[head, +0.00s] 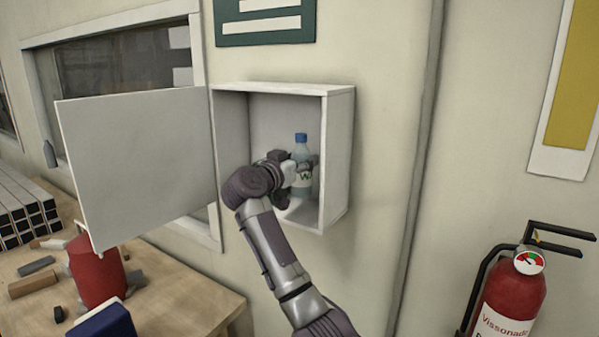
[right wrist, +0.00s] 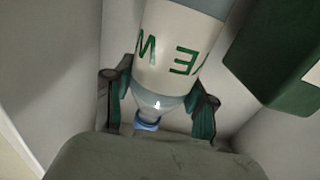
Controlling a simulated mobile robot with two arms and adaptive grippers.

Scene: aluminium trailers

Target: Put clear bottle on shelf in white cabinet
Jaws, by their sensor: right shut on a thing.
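The clear bottle (head: 302,165) with a blue cap and a white label with green letters stands upright inside the white cabinet (head: 341,150), near its right side. My right gripper (head: 300,174) reaches into the cabinet and is shut on the bottle. In the right wrist view the bottle (right wrist: 182,40) lies between the two fingers of the right gripper (right wrist: 160,105), with its blue cap toward the palm. The cabinet's door (head: 140,160) is swung open to the left. Whether the bottle's base touches the cabinet floor is hidden. My left gripper is out of view.
A wooden table (head: 190,290) at lower left holds a red container (head: 97,270), a blue box (head: 103,322) and stacked metal profiles (head: 25,205). A fire extinguisher (head: 508,300) is at lower right. A green sign (head: 265,22) hangs above the cabinet.

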